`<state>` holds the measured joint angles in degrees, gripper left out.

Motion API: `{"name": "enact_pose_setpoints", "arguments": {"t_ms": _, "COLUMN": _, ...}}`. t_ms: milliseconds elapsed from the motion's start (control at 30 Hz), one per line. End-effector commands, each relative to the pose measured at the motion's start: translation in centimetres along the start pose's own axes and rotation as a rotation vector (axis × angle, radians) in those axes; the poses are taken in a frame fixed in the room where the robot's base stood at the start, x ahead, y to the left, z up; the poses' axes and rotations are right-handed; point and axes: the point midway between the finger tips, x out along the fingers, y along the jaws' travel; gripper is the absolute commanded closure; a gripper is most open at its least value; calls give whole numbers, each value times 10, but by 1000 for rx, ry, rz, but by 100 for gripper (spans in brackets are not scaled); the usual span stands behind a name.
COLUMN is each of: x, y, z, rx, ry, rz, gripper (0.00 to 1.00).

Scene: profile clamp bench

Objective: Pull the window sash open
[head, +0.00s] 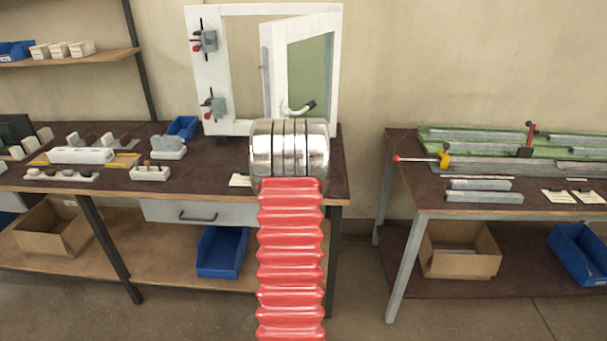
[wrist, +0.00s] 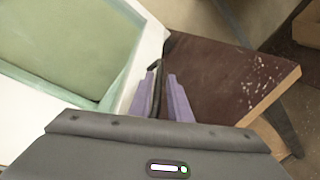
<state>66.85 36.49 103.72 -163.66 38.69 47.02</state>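The white window frame (head: 228,70) stands on the back of the left bench. Its sash (head: 333,62), with a greenish pane, stands swung out at an angle, its left edge away from the frame. In the wrist view the sash (wrist: 145,28) fills the upper left. In the head view my own arm hides the gripper.
The left bench (head: 100,187) carries white fixtures (head: 82,155) and a blue bin (head: 183,127). A second bench (head: 430,195) with metal profiles (head: 480,190) stands to the right, across a gap. The bench corner (wrist: 250,105) shows right of the fingers in the wrist view.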

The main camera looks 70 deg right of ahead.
Motion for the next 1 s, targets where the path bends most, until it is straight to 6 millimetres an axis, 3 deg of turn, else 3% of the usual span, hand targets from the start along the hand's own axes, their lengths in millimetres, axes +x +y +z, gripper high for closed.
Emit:
{"name": "enact_pose_setpoints", "arguments": {"t_ms": 700, "x": -101, "y": 0, "z": -3, "rx": -2, "ry": 4, "rz": 0, "gripper": 83}}
{"name": "enact_pose_setpoints", "arguments": {"t_ms": 1000, "x": -120, "y": 0, "z": -3, "rx": -2, "ry": 4, "rz": 1, "gripper": 83}}
